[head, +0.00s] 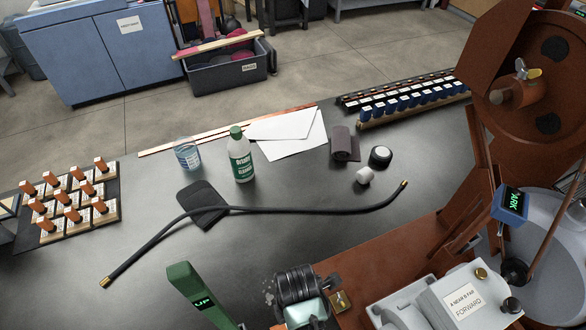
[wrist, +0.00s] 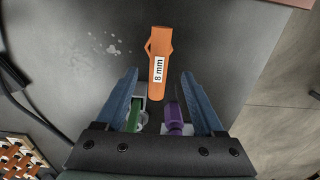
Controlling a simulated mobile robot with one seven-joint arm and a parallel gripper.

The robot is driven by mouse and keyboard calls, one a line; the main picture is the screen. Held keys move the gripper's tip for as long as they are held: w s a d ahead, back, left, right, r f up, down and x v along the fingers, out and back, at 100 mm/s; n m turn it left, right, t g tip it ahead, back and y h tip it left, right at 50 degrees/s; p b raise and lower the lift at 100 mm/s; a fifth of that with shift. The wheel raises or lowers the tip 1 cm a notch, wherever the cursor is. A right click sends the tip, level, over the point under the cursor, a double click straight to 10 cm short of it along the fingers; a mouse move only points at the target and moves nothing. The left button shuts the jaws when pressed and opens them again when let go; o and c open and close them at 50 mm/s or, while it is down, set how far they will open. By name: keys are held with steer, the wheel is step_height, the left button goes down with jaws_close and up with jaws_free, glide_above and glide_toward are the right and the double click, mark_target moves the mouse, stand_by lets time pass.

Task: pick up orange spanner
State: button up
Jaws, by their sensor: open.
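The orange spanner (wrist: 158,60) lies on the dark table in the wrist view, with a white label reading 8 mm. My gripper (wrist: 159,76) is open, one blue finger on each side of the spanner's lower part in the picture. The spanner's head extends past the fingertips. A green-handled item (wrist: 135,115) and a purple item (wrist: 174,115) show between the fingers, closer to the palm. I cannot tell whether the fingers are at the spanner's height.
In the head view, a black hose (head: 290,210) lies across the table. A green-capped bottle (head: 240,158) and a clear jar (head: 187,154) stand behind it. The brown roaster (head: 540,60) fills the right side. The wrist view shows the table edge to the right.

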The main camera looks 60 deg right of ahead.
steer(key=shift+w+a+f, duration=0.1)
steer(key=shift+w+f, duration=0.05)
steer(key=shift+f, duration=2.75)
jaws_close()
